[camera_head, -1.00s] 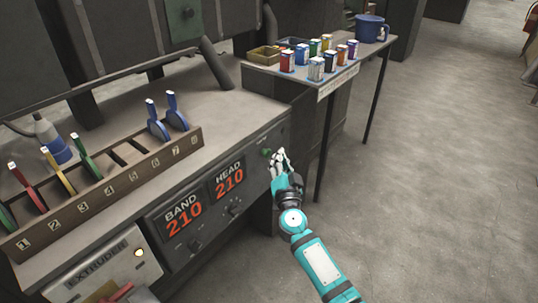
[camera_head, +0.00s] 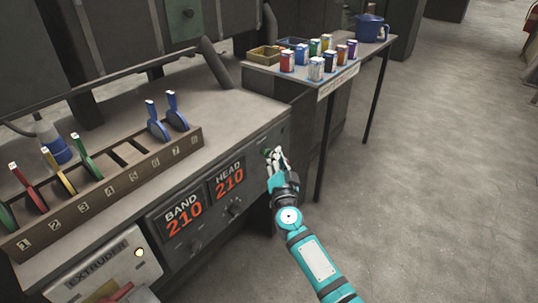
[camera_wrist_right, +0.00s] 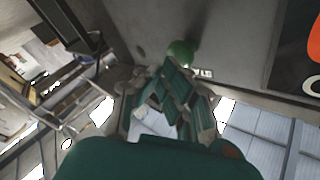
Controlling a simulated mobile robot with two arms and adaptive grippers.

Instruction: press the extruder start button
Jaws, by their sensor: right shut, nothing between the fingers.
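The green round button (camera_head: 266,152) sits on the front face of the grey machine, near its right end. It also shows in the wrist view (camera_wrist_right: 182,50), just beyond my fingertips. My right gripper (camera_head: 274,154) is shut and empty, with its fingertips at the button and covering part of it in the head view. In the wrist view the fingertips (camera_wrist_right: 175,72) overlap the button's lower edge; I cannot tell whether they touch it or whether it is pressed in. My left gripper is not in view.
Left of the button are the BAND and HEAD displays (camera_head: 205,194), both reading 210, and an EXTRUDER panel (camera_head: 98,270). A slotted rack (camera_head: 110,187) with coloured levers stands on the machine top. A side table (camera_head: 270,78) holds cans, bins and a blue mug. The floor at right is clear.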

